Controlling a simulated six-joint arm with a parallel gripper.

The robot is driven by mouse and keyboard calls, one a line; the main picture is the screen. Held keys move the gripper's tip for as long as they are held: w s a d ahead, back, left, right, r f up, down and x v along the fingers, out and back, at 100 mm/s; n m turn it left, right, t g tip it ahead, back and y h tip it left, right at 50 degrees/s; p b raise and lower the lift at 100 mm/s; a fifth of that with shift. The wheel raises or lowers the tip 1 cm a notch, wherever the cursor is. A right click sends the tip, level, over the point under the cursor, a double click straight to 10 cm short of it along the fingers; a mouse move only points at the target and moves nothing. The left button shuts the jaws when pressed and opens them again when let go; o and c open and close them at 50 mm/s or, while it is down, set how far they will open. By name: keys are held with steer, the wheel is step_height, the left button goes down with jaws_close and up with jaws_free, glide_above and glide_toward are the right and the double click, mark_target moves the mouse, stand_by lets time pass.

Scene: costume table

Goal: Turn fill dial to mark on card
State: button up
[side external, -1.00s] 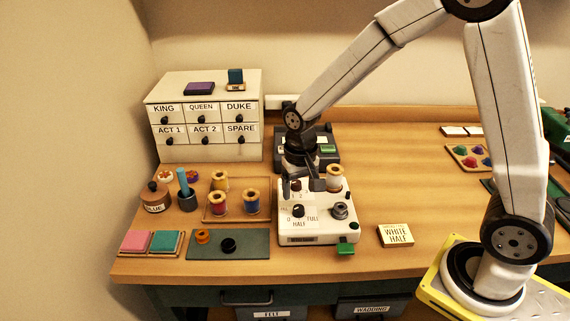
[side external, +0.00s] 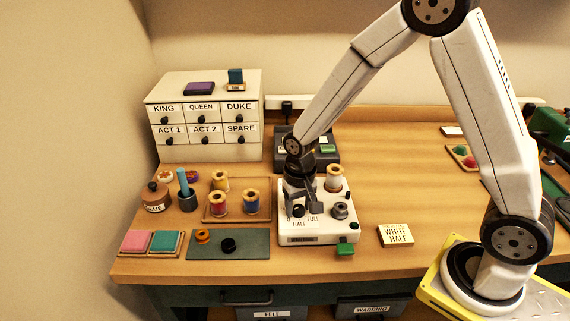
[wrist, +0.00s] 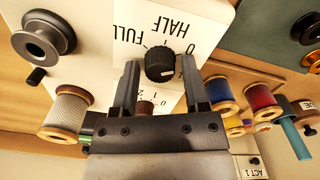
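The black fill dial (side external: 298,211) is on top of the white winder box (side external: 345,232), near its front left. Its marks 0, HALF and FULL are printed around it, and it shows large in the wrist view (wrist: 160,63). My gripper (side external: 300,205) points down over the dial. In the wrist view my gripper's fingers (wrist: 161,68) stand open on either side of the dial, with a gap at each side. A pale line shows on the dial's edge; which mark it points to is unclear. The card (side external: 396,235) reads WHITE HALF and lies right of the box.
A brown knob (wrist: 146,107) is between my fingers' bases. Colored spools stand in a tray (side external: 233,219) to the left.

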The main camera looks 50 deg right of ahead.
jaws_close()
steer(key=shift+n, duration=0.5)
steer(key=n, duration=1.1)
stand_by(0.4)
steer(key=shift+o, duration=1.9)
jaws_free()
